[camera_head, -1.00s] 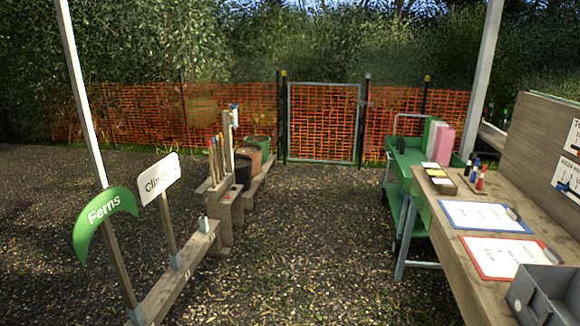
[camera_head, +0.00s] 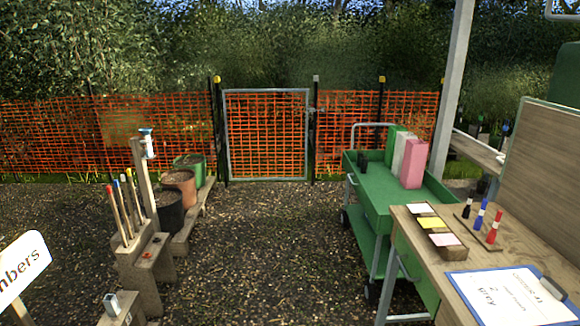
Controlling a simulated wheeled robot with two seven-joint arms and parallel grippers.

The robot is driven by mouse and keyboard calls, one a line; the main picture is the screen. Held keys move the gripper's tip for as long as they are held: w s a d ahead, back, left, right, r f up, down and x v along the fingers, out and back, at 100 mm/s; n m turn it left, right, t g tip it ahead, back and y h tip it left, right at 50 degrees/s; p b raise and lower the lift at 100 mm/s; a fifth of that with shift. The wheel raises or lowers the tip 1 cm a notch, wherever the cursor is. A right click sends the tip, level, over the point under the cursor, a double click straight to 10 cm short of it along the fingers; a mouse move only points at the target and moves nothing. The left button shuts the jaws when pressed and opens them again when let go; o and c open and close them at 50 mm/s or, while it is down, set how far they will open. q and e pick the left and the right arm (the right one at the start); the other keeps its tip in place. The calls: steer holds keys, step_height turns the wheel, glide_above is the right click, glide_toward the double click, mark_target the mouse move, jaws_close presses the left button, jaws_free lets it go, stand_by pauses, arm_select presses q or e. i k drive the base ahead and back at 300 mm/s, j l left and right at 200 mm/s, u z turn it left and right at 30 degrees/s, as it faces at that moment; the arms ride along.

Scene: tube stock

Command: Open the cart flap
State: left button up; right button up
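The green cart (camera_head: 378,188) stands right of centre, behind the wooden table. It has a top tray, a lower shelf (camera_head: 372,238), a grey push handle (camera_head: 372,126) at its far end and dark wheels. A green panel (camera_head: 412,268) hangs down at the near end, beside the table edge; it may be the flap, but the table partly hides it and I cannot tell for sure. Green, white and pink (camera_head: 414,163) boxes stand upright in the tray, with small dark items beside them. Neither of my grippers is in view.
The wooden table (camera_head: 515,262) at right holds a card box (camera_head: 434,232), pens and a blue clipboard (camera_head: 508,296). Stepped wooden stands with pots (camera_head: 180,186) and stakes are at left. Gravel (camera_head: 275,240) between is clear, up to the orange mesh gate (camera_head: 266,134).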

mark_target(375, 215)
steer(key=i+j+z, duration=0.25)
steer(key=i, duration=0.35)
steer(key=i+j+z, duration=0.25)
steer(key=i, duration=0.35)
steer(key=i+j+z, duration=0.3)
steer(key=i+j, duration=0.25)
